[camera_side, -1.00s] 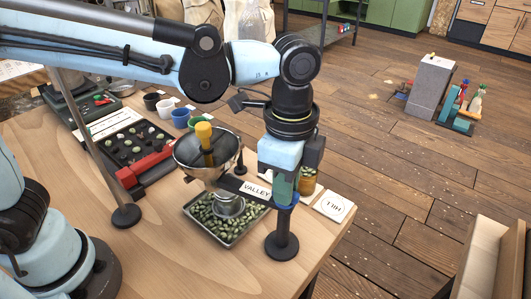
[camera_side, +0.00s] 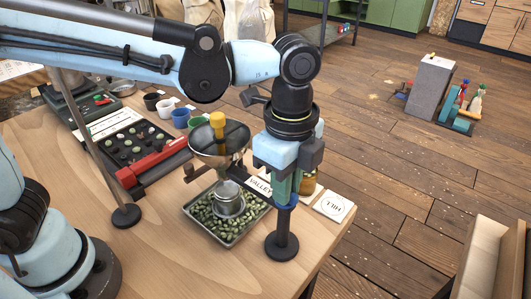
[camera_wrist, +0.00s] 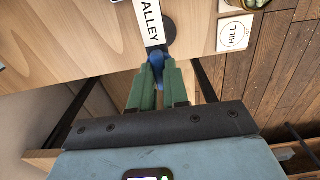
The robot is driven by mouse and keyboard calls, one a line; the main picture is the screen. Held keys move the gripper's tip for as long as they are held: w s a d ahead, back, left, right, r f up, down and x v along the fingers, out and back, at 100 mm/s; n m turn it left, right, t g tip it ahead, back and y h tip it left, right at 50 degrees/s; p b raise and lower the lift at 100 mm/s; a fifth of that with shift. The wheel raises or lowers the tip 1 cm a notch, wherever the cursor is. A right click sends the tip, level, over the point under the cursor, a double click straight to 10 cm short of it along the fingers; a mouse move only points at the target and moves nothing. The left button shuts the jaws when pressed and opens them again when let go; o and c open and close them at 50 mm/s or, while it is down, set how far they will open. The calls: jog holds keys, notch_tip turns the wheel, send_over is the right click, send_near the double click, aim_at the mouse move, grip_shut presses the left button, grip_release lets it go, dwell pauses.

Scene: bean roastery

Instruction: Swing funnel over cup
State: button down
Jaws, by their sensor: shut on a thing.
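The small metal cup (camera_side: 228,193) stands in a tray of green beans (camera_side: 205,214), below the funnel in the side view. I cannot tell whether the funnel is centred over it. My gripper (camera_side: 284,188) is shut on a blue piece at the top of a black post (camera_side: 282,243). In the wrist view, my green fingers (camera_wrist: 158,78) close around the blue piece (camera_wrist: 157,62). A white strip lettered VALLEY (camera_wrist: 151,22) extends from there; the funnel is out of that view.
A card lettered HILL (camera_side: 333,206) lies right of the post, near the table edge. A jar (camera_side: 308,184) is partly hidden behind my gripper. A red bar (camera_side: 158,157), a bean board (camera_side: 128,140) and several small cups lie left and behind. The front table is clear.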

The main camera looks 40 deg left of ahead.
jog(key=c, duration=1.1)
grip_release()
notch_tip(320, 180, up, 12)
jog(key=shift+r, duration=0.1)
jog(key=shift+f, duration=6.15)
